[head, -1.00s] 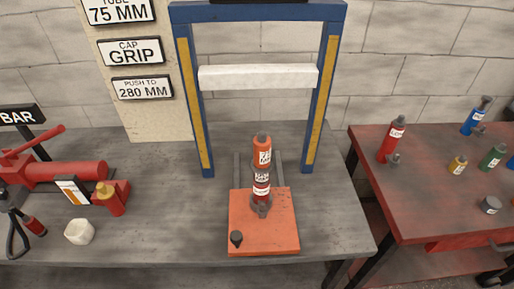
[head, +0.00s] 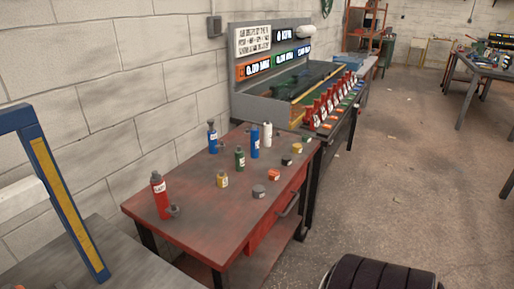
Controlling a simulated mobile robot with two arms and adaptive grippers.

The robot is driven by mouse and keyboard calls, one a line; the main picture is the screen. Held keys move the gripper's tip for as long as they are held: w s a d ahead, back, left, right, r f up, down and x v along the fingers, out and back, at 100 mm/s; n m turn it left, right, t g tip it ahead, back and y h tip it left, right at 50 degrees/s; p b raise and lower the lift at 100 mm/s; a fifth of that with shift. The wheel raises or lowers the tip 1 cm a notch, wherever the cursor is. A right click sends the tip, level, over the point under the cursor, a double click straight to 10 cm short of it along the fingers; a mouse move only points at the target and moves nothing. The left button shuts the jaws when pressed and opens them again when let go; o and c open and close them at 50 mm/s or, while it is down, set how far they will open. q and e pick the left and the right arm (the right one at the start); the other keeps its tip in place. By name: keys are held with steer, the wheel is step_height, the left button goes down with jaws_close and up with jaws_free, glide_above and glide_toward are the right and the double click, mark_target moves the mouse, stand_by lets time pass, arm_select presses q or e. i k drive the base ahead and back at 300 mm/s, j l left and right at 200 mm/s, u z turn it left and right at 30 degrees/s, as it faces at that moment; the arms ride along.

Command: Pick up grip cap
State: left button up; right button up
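Several small caps stand in a loose row on the red table: a grey one (head: 259,191), an orange-red one (head: 274,175), a dark one (head: 286,160), a yellow one (head: 297,148) and a green one (head: 306,139). Their labels are too small to read, so I cannot tell which is the grip cap. Neither of my grippers shows in the head view.
The red table (head: 190,222) also bears a red bottle (head: 160,197), a green bottle (head: 239,158), blue bottles (head: 254,142) and a white bottle (head: 267,135). A blue press frame (head: 72,215) stands left. A dark ribbed round shape (head: 380,273) is at the bottom.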

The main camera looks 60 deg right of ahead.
mark_target(306, 138)
steer(key=z, duration=2.15)
steer(key=i+l+u, duration=0.2)
steer(key=i+l, duration=0.6)
steer(key=i, duration=0.1)
